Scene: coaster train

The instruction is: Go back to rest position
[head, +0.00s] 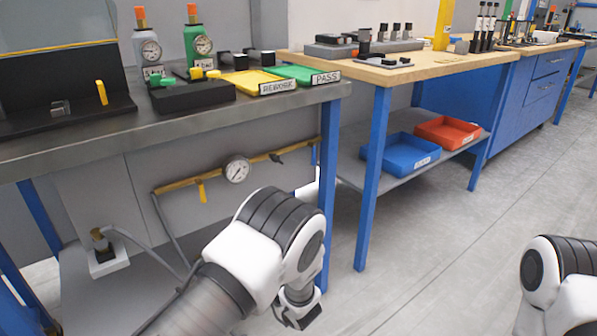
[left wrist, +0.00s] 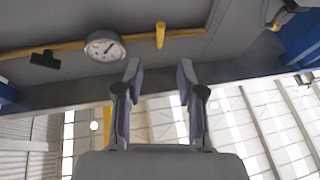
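My left arm reaches in from the bottom of the head view. Its gripper (head: 297,308) hangs low in front of the grey workbench, below the bench top, and its fingers are mostly hidden there. In the left wrist view the left gripper (left wrist: 160,80) has its two fingers apart with nothing between them. My right arm shows only in part at the right edge of the head view, and its gripper is out of the picture.
The grey bench (head: 150,130) carries a yellow REWORK tray (head: 250,82) and a green PASS tray (head: 298,72). A pressure gauge (head: 237,170) sits on a yellow pipe under it. A wooden-topped table (head: 440,66) stands beyond. The grey floor (head: 440,240) at right is clear.

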